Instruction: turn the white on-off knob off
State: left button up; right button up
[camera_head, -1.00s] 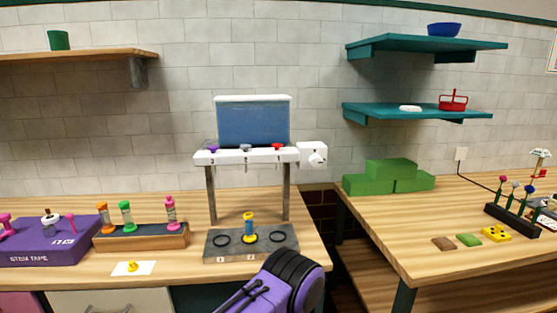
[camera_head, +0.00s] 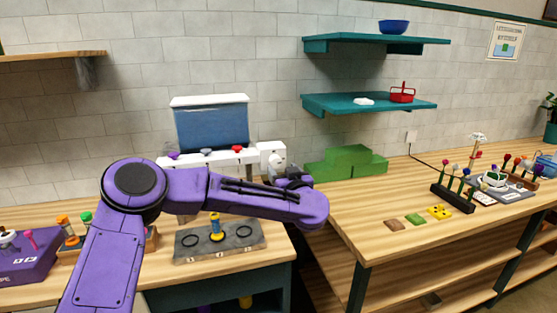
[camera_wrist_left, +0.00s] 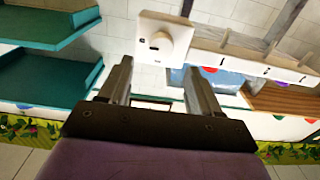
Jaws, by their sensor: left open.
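The white on-off knob (camera_head: 278,159) is on the front of a white box (camera_head: 266,149) at the right end of the dispenser. In the left wrist view the round knob (camera_wrist_left: 161,42) shows a dark mark near its centre, on its square white plate (camera_wrist_left: 149,22). My left gripper (camera_head: 284,172) is at the knob's lower right in the head view, partly hidden by my purple arm. In the wrist view its two fingers (camera_wrist_left: 156,68) are apart and empty, pointing toward the knob. I cannot tell the remaining distance in depth. My right gripper is not in view.
The dispenser has a blue tank (camera_head: 211,126) and coloured small knobs along its white bar (camera_head: 215,158). A grey tray (camera_head: 240,236) with a yellow piece stands below. Green blocks (camera_head: 345,162) stand to the right, under teal shelves (camera_head: 370,103).

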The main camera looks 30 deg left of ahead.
aim_at(276, 162)
pick_arm(q)
jog(key=p+x, duration=0.1)
jog(key=x, duration=0.4)
jog(key=shift+a+p, duration=0.15)
jog(key=shift+p, duration=0.15)
jog(key=shift+w+a, duration=0.2)
jog(key=shift+d, duration=0.1)
jog(key=c, duration=1)
